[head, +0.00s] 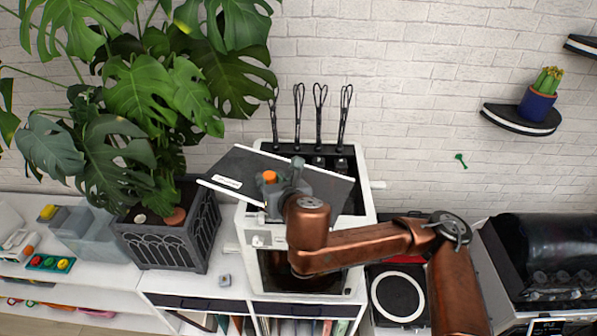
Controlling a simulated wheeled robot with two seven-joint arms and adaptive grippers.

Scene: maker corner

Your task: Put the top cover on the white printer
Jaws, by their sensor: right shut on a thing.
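The white printer (359,238) stands on the white cabinet in the middle, its top open and dark inside. The top cover (330,187), a dark flat panel with a white front edge and a white label, is tilted over the printer's opening. My right gripper (284,192) is shut on the cover from above, near its middle. The arm hides the lower front of the printer and part of the cover. I cannot tell whether the cover touches the printer. My left gripper is not in view.
A large leafy plant in a dark planter (170,245) stands close at the left. Several black looped parts (320,105) rise behind the printer. A turntable (398,296) and a dark, glossy machine (550,255) are at the right. A wall shelf (515,120) holds a cactus (540,98).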

